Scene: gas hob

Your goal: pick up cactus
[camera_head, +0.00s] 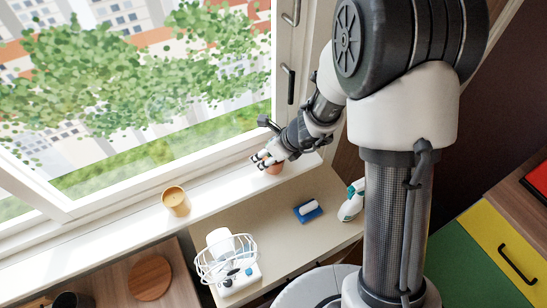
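A small terracotta-coloured pot (275,169) shows on the window sill, partly covered by my gripper. It may be the cactus's pot, but no green plant can be made out. My gripper (257,160) is over the sill, with its fingers pointing left and down, beside and in front of the pot in the picture. The fingertips look apart, with nothing clearly seen between them. Whether the gripper touches the pot cannot be told.
A yellow candle cup (176,203) stands on the sill to the left. A black window handle (289,84) is above my gripper.

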